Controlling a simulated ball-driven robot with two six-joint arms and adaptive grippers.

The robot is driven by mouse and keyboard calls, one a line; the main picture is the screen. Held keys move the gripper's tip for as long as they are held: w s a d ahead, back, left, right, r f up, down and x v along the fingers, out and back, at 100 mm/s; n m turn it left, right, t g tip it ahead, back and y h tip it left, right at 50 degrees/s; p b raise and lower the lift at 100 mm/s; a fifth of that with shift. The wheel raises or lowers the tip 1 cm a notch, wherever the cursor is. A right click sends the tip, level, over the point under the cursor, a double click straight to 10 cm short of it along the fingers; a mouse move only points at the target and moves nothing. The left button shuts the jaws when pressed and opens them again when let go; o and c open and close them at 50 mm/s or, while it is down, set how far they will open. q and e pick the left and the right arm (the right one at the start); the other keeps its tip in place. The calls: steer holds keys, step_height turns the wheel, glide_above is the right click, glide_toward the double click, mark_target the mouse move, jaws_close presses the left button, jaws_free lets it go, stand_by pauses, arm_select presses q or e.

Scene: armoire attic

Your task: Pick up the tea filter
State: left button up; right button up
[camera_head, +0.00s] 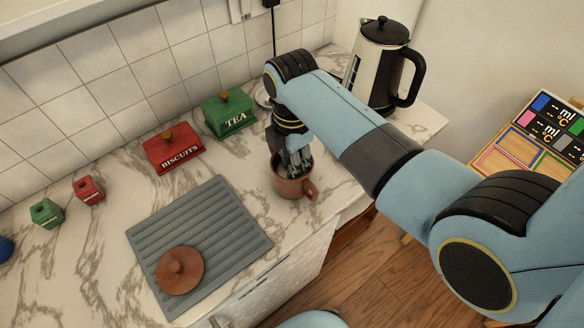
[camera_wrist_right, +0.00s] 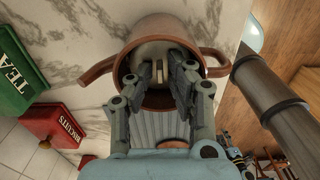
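The brown teapot (camera_head: 290,187) stands lidless on the marble counter, right of the ridged grey mat. It also shows in the wrist view (camera_wrist_right: 165,27), with its spout and handle to the sides. The silvery tea filter (camera_wrist_right: 152,50) sits inside the pot, partly hidden by the fingers. My right gripper (camera_head: 297,160) points down into the pot's mouth. In the wrist view its fingertips (camera_wrist_right: 162,72) are on either side of a small tan piece at the filter. I cannot tell whether they touch it. My left gripper is not in view.
The brown lid (camera_head: 180,270) lies on the grey mat (camera_head: 215,215). A red biscuits tin (camera_head: 173,150), a green tea tin (camera_head: 228,112) and small red (camera_head: 89,190) and green (camera_head: 46,213) boxes stand behind. A kettle (camera_head: 378,65) stands beyond my right arm.

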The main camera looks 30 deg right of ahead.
jaws_close()
